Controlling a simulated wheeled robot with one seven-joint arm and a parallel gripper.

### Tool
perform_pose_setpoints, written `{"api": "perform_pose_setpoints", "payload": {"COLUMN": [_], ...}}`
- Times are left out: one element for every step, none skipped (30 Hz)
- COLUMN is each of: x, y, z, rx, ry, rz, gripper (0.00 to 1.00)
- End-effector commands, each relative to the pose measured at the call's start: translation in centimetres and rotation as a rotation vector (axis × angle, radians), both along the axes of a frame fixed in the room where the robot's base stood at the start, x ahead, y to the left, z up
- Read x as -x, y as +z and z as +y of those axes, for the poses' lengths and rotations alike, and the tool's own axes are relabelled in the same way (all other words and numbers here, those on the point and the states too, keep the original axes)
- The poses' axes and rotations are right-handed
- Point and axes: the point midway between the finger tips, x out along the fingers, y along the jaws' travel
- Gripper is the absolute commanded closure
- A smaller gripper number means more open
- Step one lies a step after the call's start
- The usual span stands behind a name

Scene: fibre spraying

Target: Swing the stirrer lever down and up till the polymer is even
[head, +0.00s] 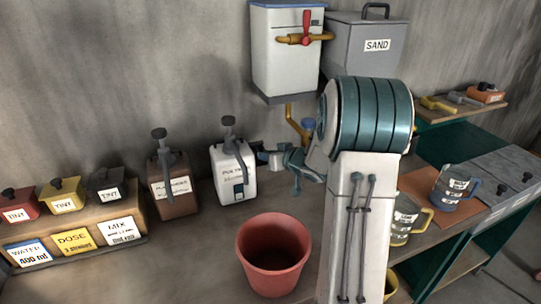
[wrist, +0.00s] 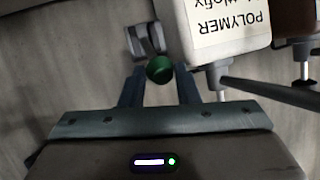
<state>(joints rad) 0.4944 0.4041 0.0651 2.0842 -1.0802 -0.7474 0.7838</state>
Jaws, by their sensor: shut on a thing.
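The white polymer container (head: 232,174) stands on the bench against the wall, with a dark pump on top. Its label shows upside down in the wrist view, where the container (wrist: 222,52) is at the top. The stirrer lever's green round knob (wrist: 160,69) sits between the two fingers of my gripper (wrist: 159,82), beside the container. A grey bracket (wrist: 146,40) shows just beyond the knob. My gripper is shut on the knob. In the head view my gripper (head: 264,157) is right of the container, and the knob is not clear there. The polymer inside is hidden.
A red bucket (head: 273,255) stands in front of the container. A brown pump bottle (head: 172,190) is to its left, then tint boxes (head: 64,198). A white tank (head: 287,50) and sand bin (head: 365,60) are above. My arm hides part of the bench.

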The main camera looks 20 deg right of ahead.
Motion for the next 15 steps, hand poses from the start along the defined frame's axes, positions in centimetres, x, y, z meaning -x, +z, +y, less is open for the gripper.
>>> {"api": "perform_pose_setpoints", "payload": {"x": [-0.27, -0.28, -0.29, -0.29, -0.30, -0.30, -0.31, -0.31, -0.31, -0.31, -0.32, -0.31, -0.30, -0.27, -0.25], "y": [0.70, 0.71, 0.74, 0.75, 0.76, 0.80, 0.80, 0.81, 0.84, 0.85, 0.86, 0.87, 0.84, 0.79, 0.71], "z": [-0.01, -0.01, -0.02, -0.02, -0.02, -0.02, -0.02, -0.02, -0.02, -0.02, -0.01, -0.01, 0.00, 0.00, 0.01], "rx": [0.000, 0.000, 0.001, 0.000, 0.000, 0.000, 0.000, 0.000, 0.000, 0.000, 0.000, 0.001, 0.000, 0.000, 0.001], "ry": [0.001, 0.001, 0.001, 0.001, 0.001, 0.001, 0.001, 0.001, 0.001, 0.001, 0.001, 0.001, 0.001, 0.001, 0.001], "rz": [-0.015, -0.016, -0.016, -0.017, -0.017, -0.017, -0.018, -0.018, -0.018, -0.018, -0.019, -0.019, -0.018, -0.017, -0.015], "gripper": [1.00, 1.00, 1.00, 1.00, 1.00, 1.00, 1.00, 1.00, 1.00, 1.00, 0.69, 0.58, 0.50, 0.50, 0.50]}}
